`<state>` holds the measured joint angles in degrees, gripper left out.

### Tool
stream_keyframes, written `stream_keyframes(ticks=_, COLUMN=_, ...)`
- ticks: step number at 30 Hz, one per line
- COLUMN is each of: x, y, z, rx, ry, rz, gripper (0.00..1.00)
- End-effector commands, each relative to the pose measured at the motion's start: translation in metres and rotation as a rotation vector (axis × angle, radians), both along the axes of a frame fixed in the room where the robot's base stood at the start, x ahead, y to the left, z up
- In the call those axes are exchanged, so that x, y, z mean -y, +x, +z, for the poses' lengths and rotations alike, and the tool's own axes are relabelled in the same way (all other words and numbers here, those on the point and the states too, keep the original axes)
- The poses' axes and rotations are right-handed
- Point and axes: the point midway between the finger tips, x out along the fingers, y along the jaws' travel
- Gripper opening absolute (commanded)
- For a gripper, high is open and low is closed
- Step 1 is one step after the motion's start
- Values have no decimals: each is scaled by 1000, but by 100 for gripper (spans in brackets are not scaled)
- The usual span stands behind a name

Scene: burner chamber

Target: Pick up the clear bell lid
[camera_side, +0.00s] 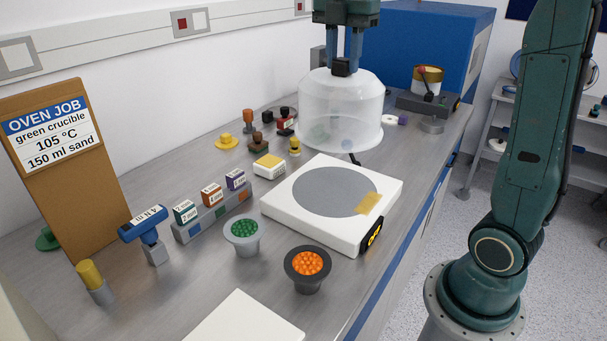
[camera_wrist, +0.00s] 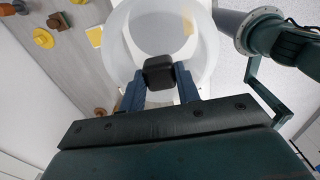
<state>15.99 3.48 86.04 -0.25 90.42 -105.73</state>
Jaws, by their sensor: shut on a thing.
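The clear bell lid (camera_side: 340,112) hangs in the air above the back part of the white plate unit, apart from it. My gripper (camera_side: 341,66) is over its top and shut on its black knob. In the wrist view my gripper (camera_wrist: 159,80) has one blue finger on each side of the dark knob, with the see-through bell lid (camera_wrist: 160,35) beyond it. The white plate unit (camera_side: 280,208) has a grey round plate, a yellow patch and a dark front display. Its round plate shows uncovered from the side.
A green-filled crucible (camera_side: 243,236) and an orange-filled one (camera_side: 307,268) stand in front. A row of small labelled boxes (camera_side: 212,203), a blue-headed tool (camera_side: 145,233) and an oven job board (camera_side: 60,165) are at left. A blue cabinet (camera_side: 430,45) stands behind.

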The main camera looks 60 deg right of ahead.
Motion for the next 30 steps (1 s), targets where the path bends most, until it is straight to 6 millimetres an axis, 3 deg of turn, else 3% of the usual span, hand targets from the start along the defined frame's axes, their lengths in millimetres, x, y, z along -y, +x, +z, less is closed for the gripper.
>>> stream_keyframes(ticks=6, x=0, y=1, z=29, rx=2, ry=-1, rz=0, gripper=0)
stream_keyframes(ticks=12, x=0, y=0, z=43, rx=1, ry=0, rz=0, gripper=0)
stream_keyframes(ticks=30, x=0, y=0, z=48, rx=0, ry=0, rz=0, gripper=0)
